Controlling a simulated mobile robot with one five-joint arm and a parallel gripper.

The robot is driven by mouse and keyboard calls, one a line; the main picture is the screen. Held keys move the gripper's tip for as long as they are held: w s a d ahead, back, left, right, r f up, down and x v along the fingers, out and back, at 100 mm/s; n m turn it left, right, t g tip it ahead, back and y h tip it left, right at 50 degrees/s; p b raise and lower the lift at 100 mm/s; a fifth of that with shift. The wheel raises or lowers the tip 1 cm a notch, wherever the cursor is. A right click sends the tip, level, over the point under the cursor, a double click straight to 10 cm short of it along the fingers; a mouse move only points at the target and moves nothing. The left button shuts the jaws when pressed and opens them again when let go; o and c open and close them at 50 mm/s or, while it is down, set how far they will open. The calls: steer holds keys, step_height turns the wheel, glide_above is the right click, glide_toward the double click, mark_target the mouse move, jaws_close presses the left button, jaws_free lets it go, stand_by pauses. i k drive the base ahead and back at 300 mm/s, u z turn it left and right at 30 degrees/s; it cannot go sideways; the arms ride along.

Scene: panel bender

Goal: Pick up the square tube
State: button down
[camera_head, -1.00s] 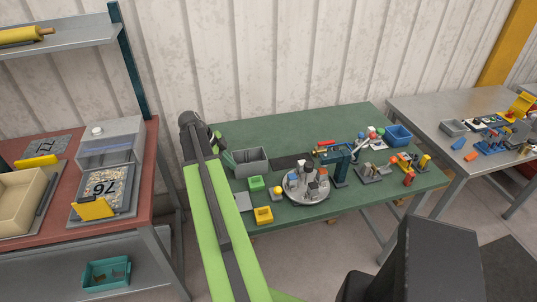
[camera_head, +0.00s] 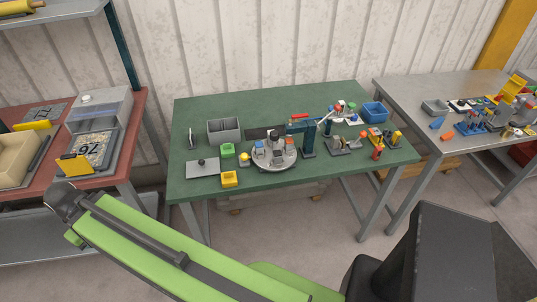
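I cannot single out the square tube with certainty. Small grey and white pieces stand on a round grey turntable (camera_head: 291,166) on the green table (camera_head: 180,190), too small to tell apart. My green and black arm crosses the lower left, its dark joint left of the table's front edge. My gripper is not visible.
The green table also bears a grey divided bin (camera_head: 224,131), a green box (camera_head: 227,150), a yellow box (camera_head: 229,179), a grey plate (camera_head: 203,168), a teal press (camera_head: 308,140) and a blue bin (camera_head: 375,112). A red-topped table (camera_head: 125,140) stands left, a grey table (camera_head: 405,90) right.

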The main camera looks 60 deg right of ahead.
mark_target(258, 151)
steer(key=z, duration=0.1)
steer(key=k, duration=0.25)
steer(key=u, duration=1)
steer(key=i, duration=1)
steer(key=z, duration=1.05)
steer(key=k, duration=0.1)
steer(key=z, duration=2.3)
steer(key=i, duration=0.5)
steer(key=z, duration=0.1)
